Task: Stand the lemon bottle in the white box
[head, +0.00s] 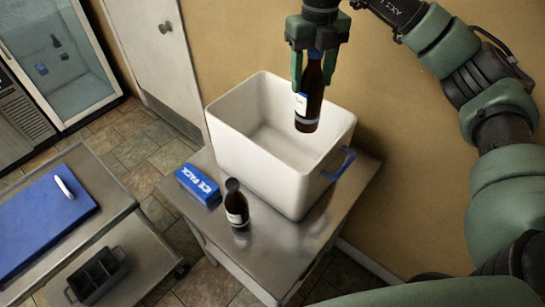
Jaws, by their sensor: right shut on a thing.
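My right gripper (312,72) is shut on a dark brown bottle (309,106) with a partly hidden white and blue label. It holds the bottle nearly upright over the right part of the white box (235,140). I cannot tell how far the bottle's base is above the rim. The open box stands on a metal table, and the part of its floor in view is empty. A second brown bottle (237,204) with a white label stands on the table in front of the box. I cannot read which bottle is lemon. My left gripper is not in view.
A blue ice pack (198,186) lies on the metal table (277,263) left of the standing bottle. The box has a blue handle (341,163). At the left, a cart carries a blue board (40,222) and a dark divided caddy (98,274). A wall is behind the box.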

